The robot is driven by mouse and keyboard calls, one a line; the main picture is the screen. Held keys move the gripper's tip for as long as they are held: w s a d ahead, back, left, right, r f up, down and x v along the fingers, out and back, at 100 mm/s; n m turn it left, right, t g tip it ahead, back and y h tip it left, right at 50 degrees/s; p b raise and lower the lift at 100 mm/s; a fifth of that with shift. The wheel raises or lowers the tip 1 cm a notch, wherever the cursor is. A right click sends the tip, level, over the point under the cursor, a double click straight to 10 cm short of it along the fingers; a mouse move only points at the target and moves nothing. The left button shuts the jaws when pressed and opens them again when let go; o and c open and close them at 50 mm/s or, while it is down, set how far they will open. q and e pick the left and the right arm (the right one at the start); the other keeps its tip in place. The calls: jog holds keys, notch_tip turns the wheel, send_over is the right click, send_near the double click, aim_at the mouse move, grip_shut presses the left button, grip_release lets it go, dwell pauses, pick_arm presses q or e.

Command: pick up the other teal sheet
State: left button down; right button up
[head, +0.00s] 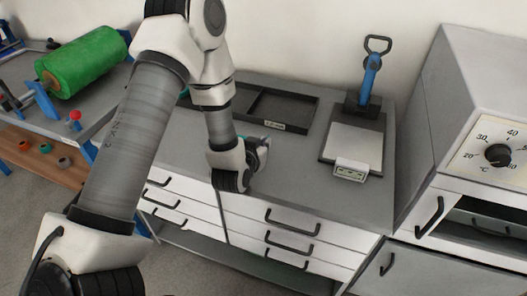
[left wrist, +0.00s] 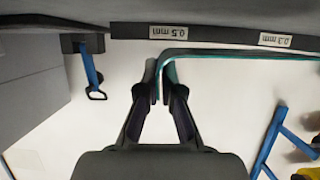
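In the left wrist view a teal strip (left wrist: 240,53), seen as a thin edge of a teal sheet, runs rightward beside the tray lip and bends in between my fingertips. My left gripper (left wrist: 158,80) has its fingers close together on this edge. In the head view my left gripper (head: 262,152) is in front of the dark tray, with a small teal bit at its tip. My arm hides most of the sheet there. A little teal (head: 184,92) also shows at the tray's left, behind my arm. My right gripper is not in view.
The dark tray (head: 312,100) has labels 0.5 mm (left wrist: 169,32) and 0.3 mm (left wrist: 275,40). A plate with a blue-handled tool (head: 369,75) stands to its right, beside an oven (head: 485,110) with a dial. A green roll (head: 82,62) lies at left.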

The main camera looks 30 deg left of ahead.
pick_arm(q)
jog(key=s+a, duration=0.1)
jog(key=s, duration=0.1)
jog(key=s+a, duration=0.3)
jog(key=s, duration=0.2)
jog(key=shift+a+r, duration=0.2)
jog(key=shift+a, duration=0.15)
jog(key=s+a+p, duration=0.1)
jog(key=s+p, duration=0.1)
jog(key=s+a+p, duration=0.1)
jog(key=s+a+r+p, duration=0.1)
jog(key=s+p, duration=0.1)
jog(key=shift+s+a+p, duration=0.3)
jog(key=shift+s+a, duration=0.05)
jog(key=shift+s+a+f, duration=0.1)
jog(key=shift+s+f, duration=0.05)
jog(key=shift+s, duration=0.1)
